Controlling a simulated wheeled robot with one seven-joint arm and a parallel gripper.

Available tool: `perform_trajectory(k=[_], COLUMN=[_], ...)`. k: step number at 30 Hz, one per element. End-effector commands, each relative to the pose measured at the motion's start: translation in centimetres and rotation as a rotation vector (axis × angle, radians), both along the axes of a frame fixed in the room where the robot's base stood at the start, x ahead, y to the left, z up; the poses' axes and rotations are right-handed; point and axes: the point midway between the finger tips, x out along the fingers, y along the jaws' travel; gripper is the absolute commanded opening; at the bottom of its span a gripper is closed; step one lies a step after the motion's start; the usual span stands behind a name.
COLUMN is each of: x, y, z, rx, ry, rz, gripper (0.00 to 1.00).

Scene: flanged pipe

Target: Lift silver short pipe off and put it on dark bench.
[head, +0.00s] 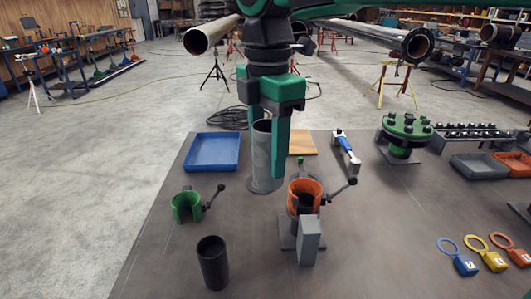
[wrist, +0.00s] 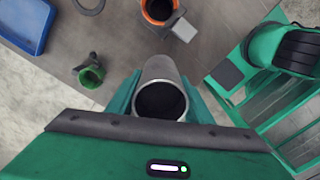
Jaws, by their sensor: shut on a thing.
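The silver short pipe (head: 262,155) is upright, a grey tube with an open top. It also shows in the wrist view (wrist: 160,70), where I look into its dark bore. My gripper (head: 279,150) is shut on it, with the green fingers on either side. In the head view its lower end overlaps a flat grey ring, but the wrist view shows this ring (wrist: 88,4) apart from the pipe. I cannot tell the exact gap under the pipe. The dark bench (head: 165,265) lies below.
A black cylinder (head: 212,263) stands in front. A green clamp (head: 186,207) is left, an orange clamp (head: 304,192) and grey block (head: 309,242) right. A blue tray (head: 212,151) is behind left. Coloured tags (head: 491,261) lie right. The front centre-right is bare.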

Motion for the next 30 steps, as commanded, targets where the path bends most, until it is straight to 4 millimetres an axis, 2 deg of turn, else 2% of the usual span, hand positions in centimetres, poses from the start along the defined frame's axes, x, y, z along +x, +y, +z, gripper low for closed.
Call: perform_trajectory(k=[21, 30], x=[0.0, 0.0], y=[0.0, 0.0], z=[3.7, 4.6], rx=[0.002, 0.001], ry=[-0.001, -0.002], rz=[0.000, 0.000], gripper=[0.13, 0.13])
